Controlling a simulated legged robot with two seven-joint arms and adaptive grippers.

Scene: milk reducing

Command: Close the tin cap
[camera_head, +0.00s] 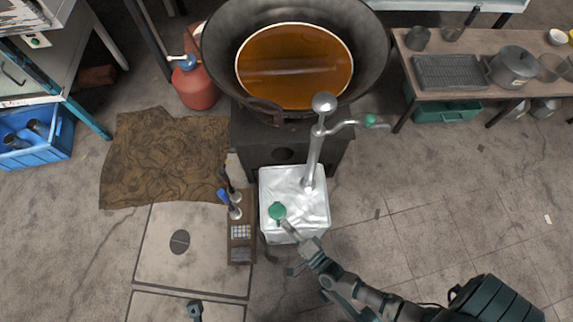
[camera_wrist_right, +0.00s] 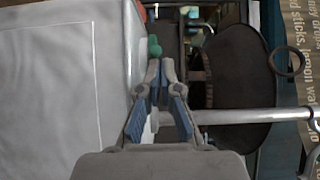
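The silver-white square tin (camera_head: 312,212) stands on the floor in front of the stove. Its green cap (camera_head: 277,211) shows at the front left of the top. My right gripper (camera_head: 289,231) reaches in from the lower right, with its tips right beside the cap. In the right wrist view the fingertips (camera_wrist_right: 161,72) are close together, and the green cap (camera_wrist_right: 154,47) shows just beyond them; I cannot tell whether they touch it. The pale tin side (camera_wrist_right: 60,95) fills the left. A small part of my left gripper (camera_head: 195,311) shows at the bottom edge; its fingers are unclear.
A metal pump (camera_head: 314,155) stands upright at the tin's back. Behind it is a large wok (camera_head: 220,45) with amber liquid. A narrow wooden rack (camera_head: 240,245) with tools stands close left of the tin. The floor (camera_head: 440,215) to the right is clear.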

